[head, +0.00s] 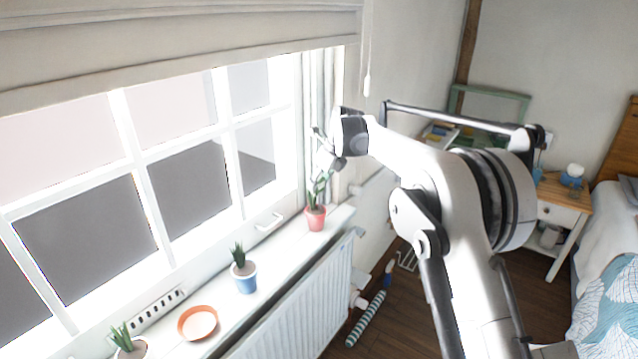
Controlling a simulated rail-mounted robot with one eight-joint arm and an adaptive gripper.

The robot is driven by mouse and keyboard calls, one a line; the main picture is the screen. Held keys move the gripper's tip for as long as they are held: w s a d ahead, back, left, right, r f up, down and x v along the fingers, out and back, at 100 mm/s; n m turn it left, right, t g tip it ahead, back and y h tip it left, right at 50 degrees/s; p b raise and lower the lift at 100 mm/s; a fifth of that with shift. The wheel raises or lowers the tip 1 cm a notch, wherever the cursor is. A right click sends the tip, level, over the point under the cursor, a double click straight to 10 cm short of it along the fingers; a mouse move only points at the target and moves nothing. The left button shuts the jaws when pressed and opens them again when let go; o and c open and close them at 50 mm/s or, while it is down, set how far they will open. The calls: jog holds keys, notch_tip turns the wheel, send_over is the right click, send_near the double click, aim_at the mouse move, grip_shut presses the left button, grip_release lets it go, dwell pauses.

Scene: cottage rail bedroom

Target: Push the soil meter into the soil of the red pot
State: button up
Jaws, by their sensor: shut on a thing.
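The red pot (315,220) stands on the far end of the white windowsill, with a green plant (319,188) growing in it. My gripper (322,150) is above the red pot, close to the top of the plant, and its fingers point down and to the left. It is shut on a small pale thing, most likely the soil meter, which blends into the bright window frame. I cannot make out its probe or whether it touches the soil. The soil in the red pot is too small to see clearly.
A blue-and-white pot (244,277), an orange saucer (198,322) and another potted plant (129,345) stand nearer on the windowsill (275,284). The window is close on the left, and a blind cord (367,80) hangs behind my gripper. A radiator (300,318) is below the sill.

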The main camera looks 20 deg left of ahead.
aim_at(319, 209)
jog(key=shift+f+b, duration=1.45)
jog(key=shift+f, duration=1.15)
jog(key=o, duration=1.2)
jog(key=v, duration=1.2)
